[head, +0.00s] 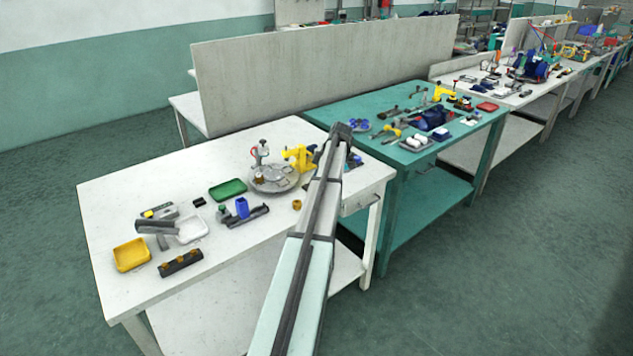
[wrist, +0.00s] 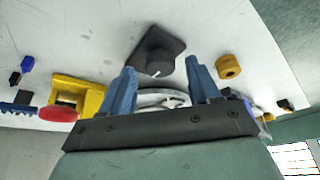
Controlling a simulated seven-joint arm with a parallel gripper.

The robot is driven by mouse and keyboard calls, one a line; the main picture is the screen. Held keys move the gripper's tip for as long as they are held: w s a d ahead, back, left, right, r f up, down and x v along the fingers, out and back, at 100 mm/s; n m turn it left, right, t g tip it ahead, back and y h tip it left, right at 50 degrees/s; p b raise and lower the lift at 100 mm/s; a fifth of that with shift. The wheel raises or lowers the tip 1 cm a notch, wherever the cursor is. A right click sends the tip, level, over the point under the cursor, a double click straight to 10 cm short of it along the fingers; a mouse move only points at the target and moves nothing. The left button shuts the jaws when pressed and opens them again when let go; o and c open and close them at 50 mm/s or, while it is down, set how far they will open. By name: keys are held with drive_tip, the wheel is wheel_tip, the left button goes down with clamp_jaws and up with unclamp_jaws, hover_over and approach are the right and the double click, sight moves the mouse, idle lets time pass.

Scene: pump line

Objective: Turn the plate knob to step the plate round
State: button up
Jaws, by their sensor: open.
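In the wrist view a dark round knob (wrist: 156,60) with a white pointer line sits on a dark base on the white bench. My gripper (wrist: 161,67) is open, its two blue fingers spread with the knob showing between and beyond their tips. I cannot tell whether either finger touches it. The round plate (wrist: 152,97) shows partly behind the fingers. In the head view the grey plate (head: 262,185) lies on the white bench, with small parts on it. My arm hides my gripper there, and I cannot make out the knob.
A yellow press (head: 298,157) stands beside the plate; a yellow body with a red pad (wrist: 58,114) shows in the wrist view. A brass ring (wrist: 229,66) lies right of the knob. A green tray (head: 228,189) and yellow tray (head: 131,254) are left on the bench.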

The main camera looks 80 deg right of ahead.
drive_tip(key=v, duration=1.3)
drive_tip(key=shift+f, duration=0.1)
